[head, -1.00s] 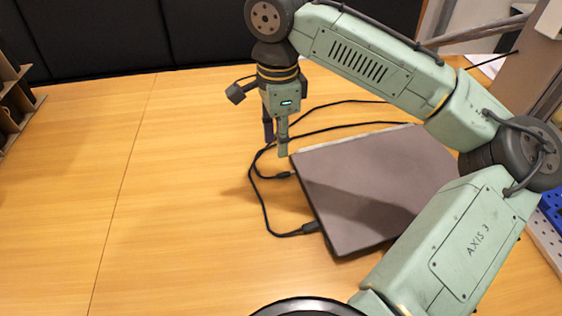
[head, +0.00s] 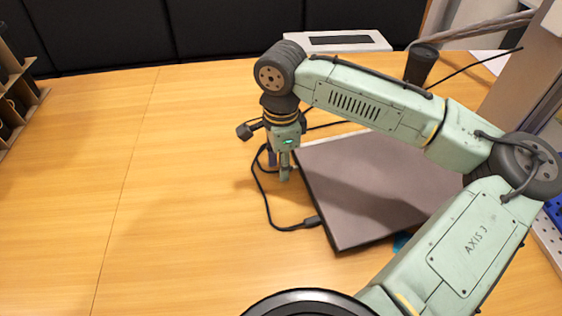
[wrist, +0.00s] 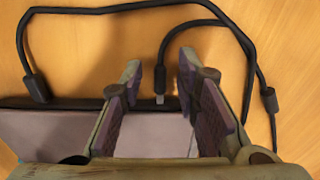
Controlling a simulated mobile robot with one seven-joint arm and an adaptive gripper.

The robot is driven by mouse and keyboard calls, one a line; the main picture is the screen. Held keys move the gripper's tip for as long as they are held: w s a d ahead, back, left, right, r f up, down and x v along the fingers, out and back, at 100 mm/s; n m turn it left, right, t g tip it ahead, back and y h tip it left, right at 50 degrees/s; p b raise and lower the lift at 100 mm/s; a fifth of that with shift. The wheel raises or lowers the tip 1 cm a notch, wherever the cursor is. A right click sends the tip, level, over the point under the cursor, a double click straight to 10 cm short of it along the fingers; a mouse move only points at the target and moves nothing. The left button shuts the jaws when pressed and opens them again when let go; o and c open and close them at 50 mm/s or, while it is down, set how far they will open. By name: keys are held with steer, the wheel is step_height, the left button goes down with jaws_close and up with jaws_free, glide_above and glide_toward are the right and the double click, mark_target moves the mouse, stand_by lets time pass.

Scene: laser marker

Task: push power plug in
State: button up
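A dark plug with a bare metal tip (wrist: 161,84), apparently the power plug, lies on the table between my fingertips in the wrist view. Its tip points at the edge of the closed grey laptop (wrist: 45,135), with little or no visible gap. My gripper (wrist: 160,82) is open, with one finger on each side of the plug and space between. In the head view my gripper (head: 279,172) points down beside the left edge of the laptop (head: 375,180) and hides this plug.
A second black plug (head: 311,222) meets the laptop's left edge nearer to me; it also shows in the wrist view (wrist: 38,88). Another cable end (wrist: 269,98) lies at the wrist view's right.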

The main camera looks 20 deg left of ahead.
jaws_close()
stand_by(0.3)
steer(key=shift+w+d+r+p, duration=0.1)
steer(key=shift+w+d+p, duration=0.15)
steer(key=shift+d+p, duration=0.2)
steer(key=shift+w+d, duration=0.15)
steer(key=shift+o, duration=0.6)
jaws_free()
